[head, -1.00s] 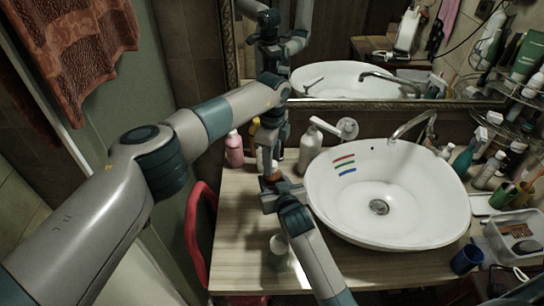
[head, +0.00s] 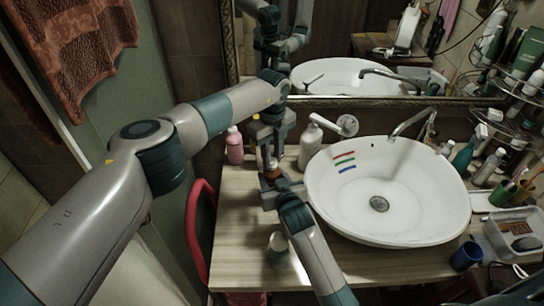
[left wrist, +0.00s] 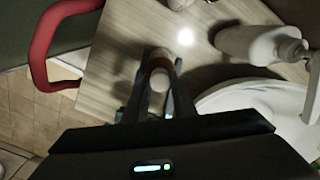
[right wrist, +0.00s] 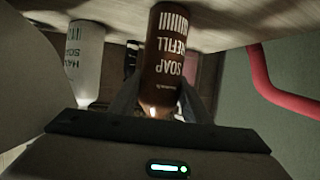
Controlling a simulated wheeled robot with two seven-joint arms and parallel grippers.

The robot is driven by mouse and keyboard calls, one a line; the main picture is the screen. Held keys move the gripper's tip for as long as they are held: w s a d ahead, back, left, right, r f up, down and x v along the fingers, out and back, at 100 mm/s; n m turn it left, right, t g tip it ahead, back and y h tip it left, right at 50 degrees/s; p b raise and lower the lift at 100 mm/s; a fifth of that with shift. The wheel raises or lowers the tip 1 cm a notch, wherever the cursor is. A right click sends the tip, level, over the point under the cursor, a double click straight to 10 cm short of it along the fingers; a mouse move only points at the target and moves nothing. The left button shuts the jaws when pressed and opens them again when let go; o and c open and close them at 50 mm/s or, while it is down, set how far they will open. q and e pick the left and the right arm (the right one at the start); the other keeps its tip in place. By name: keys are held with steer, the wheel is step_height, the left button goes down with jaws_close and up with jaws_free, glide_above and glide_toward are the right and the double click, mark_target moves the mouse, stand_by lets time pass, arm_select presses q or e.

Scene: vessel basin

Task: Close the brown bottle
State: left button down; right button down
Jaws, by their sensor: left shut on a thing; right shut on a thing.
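The brown bottle (right wrist: 166,55), marked "SOAP REFILL", is between the fingers of my right gripper (right wrist: 155,100), which is shut on it. In the head view only a small brown part of it (head: 272,175) shows between my two grippers. My left gripper (left wrist: 150,90) is shut on a small white cap (left wrist: 160,80). In the head view my left gripper (head: 270,155) is just above my right gripper (head: 283,188). The cap is over or close to the bottle's top; I cannot tell whether they touch.
A white basin (head: 330,205) with a tap is at the right of the wooden counter (head: 235,255). A pink bottle (head: 235,150) and a pale pump bottle (head: 309,148) stand at the back. A small pale-topped container (head: 278,243) stands at the front. The counter's left side is mostly clear.

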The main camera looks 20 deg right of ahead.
arm_select(q)
steer(key=m, duration=0.7)
steer(key=shift+m, duration=0.4)
steer(key=m, duration=2.3)
steer(key=shift+m, duration=0.4)
steer(key=c, duration=1.4)
jaws_free()
steer(key=shift+f, duration=0.1)
